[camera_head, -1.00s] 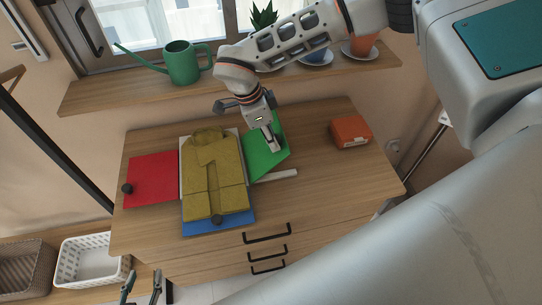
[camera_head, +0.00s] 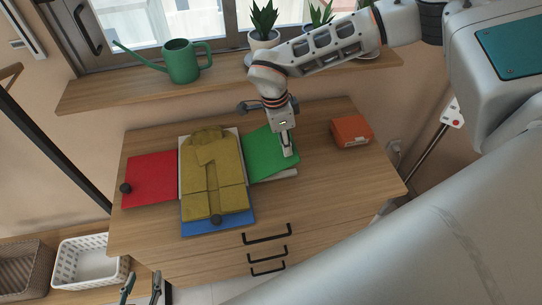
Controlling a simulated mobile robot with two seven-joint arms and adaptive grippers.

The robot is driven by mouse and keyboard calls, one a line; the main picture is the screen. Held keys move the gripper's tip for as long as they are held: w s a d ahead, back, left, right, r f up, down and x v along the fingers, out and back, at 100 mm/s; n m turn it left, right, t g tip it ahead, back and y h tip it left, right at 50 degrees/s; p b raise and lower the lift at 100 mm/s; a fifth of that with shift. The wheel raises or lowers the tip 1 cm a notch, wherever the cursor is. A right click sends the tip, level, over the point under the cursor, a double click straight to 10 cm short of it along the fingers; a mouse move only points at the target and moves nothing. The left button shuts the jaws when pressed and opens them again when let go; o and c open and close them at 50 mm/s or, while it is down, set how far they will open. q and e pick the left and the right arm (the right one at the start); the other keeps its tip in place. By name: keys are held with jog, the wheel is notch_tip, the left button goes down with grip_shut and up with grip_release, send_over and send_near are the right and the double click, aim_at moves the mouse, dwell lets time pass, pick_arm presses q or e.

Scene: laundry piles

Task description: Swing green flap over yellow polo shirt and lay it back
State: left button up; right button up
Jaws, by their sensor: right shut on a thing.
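The yellow polo shirt (camera_head: 213,178) lies folded on the middle of the folding board, its collar at the far end. The green flap (camera_head: 262,156) is to the right of the shirt and lies nearly flat, its right side a little above a pale strip. My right gripper (camera_head: 287,151) is shut on the right edge of the green flap. The red flap (camera_head: 150,178) lies flat on the left and the blue flap (camera_head: 232,219) at the near end, each with a dark knob. My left gripper (camera_head: 142,289) is low at the bottom edge, empty, its fingers apart.
An orange box (camera_head: 351,131) stands on the dresser top (camera_head: 330,190) right of the board. A green watering can (camera_head: 182,62) and potted plants stand on the shelf behind. A white basket (camera_head: 88,262) is at lower left. The dresser's front right is clear.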

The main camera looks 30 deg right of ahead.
jog(key=shift+y, duration=0.5)
jog(key=shift+s+d+f+b, duration=0.1)
jog(key=shift+d+f+b, duration=0.25)
jog(key=shift+d+f, duration=0.35)
jog(key=shift+s+d+f+b, duration=0.1)
jog(key=shift+d+f+b, duration=0.25)
jog(key=shift+f, duration=0.65)
jog(key=f+b, duration=0.1)
jog(key=d+f, duration=0.1)
jog(key=f, duration=0.1)
jog(key=shift+s+f+y+b, duration=0.15)
jog(key=shift+f+y+b, duration=0.05)
jog(key=shift+y+b, duration=0.2)
jog(key=shift+s+f, duration=0.15)
jog(key=shift+f, duration=0.05)
jog(key=o, duration=0.7)
jog(key=shift+f, duration=0.15)
